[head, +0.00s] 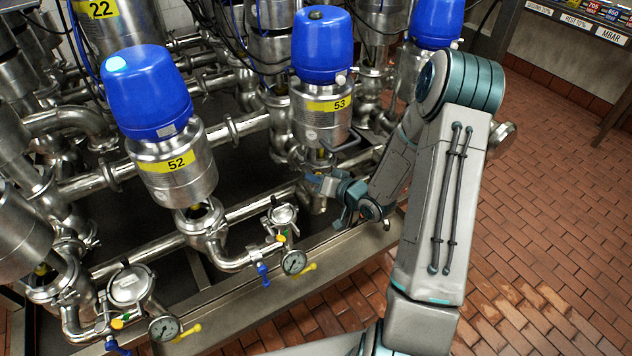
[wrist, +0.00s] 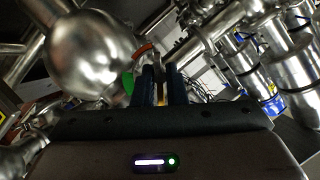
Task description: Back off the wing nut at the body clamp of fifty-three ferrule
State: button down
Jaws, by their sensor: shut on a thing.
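Valve 53 (head: 325,118), a steel cylinder with a blue cap and a yellow "53" label, stands at the back centre of the head view. My gripper (head: 318,183) is at its lower body, just below the label, reaching in from the right. In the wrist view the two dark fingers of my gripper (wrist: 162,82) are close together, shut on a small part between them. This is the wing nut at the body clamp, mostly hidden by the fingers. Its wings and thread cannot be made out. A rounded steel body (wrist: 90,55) fills the left, close to the fingers.
Valve 52 (head: 170,160) stands to the left. A pressure gauge (head: 293,262) with blue and yellow handles sits in front, near the steel frame rail (head: 245,290). Steel pipes crowd the left and back. The brick floor (head: 550,220) at the right is open.

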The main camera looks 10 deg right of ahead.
jog(key=n+h+b, duration=0.1)
jog(key=b, duration=0.1)
jog(key=n+b, duration=0.1)
jog(key=b, duration=0.1)
jog(key=shift+a+f+n+h, duration=0.1)
jog(key=shift+f+n+h, duration=0.1)
jog(key=shift+n+h, duration=0.2)
jog(key=n+h+b, duration=0.1)
jog(key=b, duration=0.2)
jog(key=shift+r, duration=0.15)
jog(key=shift+n, duration=0.3)
jog(key=c, duration=1.6)
grip_release()
jog(key=shift+r, duration=0.1)
jog(key=shift+t, duration=0.3)
jog(key=shift+r+p, duration=0.1)
jog(key=shift+p, duration=0.2)
